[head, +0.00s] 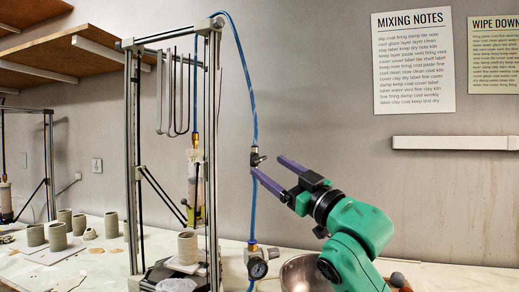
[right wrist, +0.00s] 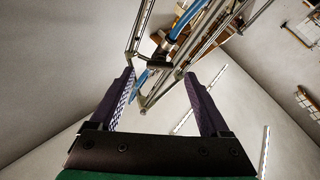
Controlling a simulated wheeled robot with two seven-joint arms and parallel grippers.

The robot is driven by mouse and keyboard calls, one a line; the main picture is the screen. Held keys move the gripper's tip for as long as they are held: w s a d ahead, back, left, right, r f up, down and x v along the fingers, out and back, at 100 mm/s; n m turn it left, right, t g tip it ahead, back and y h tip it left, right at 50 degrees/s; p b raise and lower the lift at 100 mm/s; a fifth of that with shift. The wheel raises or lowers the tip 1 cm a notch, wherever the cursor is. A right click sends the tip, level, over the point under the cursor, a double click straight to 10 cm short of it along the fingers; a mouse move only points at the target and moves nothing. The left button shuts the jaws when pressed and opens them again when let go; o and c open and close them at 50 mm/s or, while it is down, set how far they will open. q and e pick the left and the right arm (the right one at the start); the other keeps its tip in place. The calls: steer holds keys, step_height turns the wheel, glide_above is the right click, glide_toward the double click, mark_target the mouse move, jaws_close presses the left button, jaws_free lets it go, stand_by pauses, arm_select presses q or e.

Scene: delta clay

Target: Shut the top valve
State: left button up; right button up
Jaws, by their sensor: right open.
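The top valve (head: 256,157) is a small dark fitting on the blue air hose, to the right of the printer frame. In the right wrist view, the valve (right wrist: 160,62) shows dark on the hose, just beyond and between the fingertips. My right gripper (head: 267,165) is open with purple fingers and reaches in from the lower right. Its fingertips are close to the valve, one at its right and one below. In the right wrist view, the gap of the right gripper (right wrist: 158,76) looks empty. I cannot tell whether a finger touches the valve. My left gripper is not in view.
The printer's metal frame (head: 132,160) stands left of the valve. Below, a regulator with a round gauge (head: 257,268) sits on the hose line. A metal bowl (head: 300,273) is under my right arm. Clay cups (head: 57,236) stand at the left.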

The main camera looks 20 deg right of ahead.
mark_target(261, 161)
steer(key=p+x, duration=0.1)
steer(key=x, duration=0.4)
steer(key=shift+w+r, duration=0.1)
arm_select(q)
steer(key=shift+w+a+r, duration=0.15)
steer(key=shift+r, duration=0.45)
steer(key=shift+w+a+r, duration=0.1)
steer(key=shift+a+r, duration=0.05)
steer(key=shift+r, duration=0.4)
arm_select(e)
steer(key=shift+a, duration=0.1)
jaws_close()
steer(key=m+t+h, duration=0.1)
steer(key=m, duration=0.2)
steer(key=shift+a+m+h, duration=0.1)
steer(key=shift+m+h, duration=0.2)
steer(key=m+h, duration=0.2)
steer(key=m, duration=0.1)
steer(key=shift+m+t, duration=0.3)
steer(key=shift+m, duration=0.1)
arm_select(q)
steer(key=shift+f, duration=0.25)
arm_select(e)
steer(key=shift+w, duration=0.1)
jaws_free()
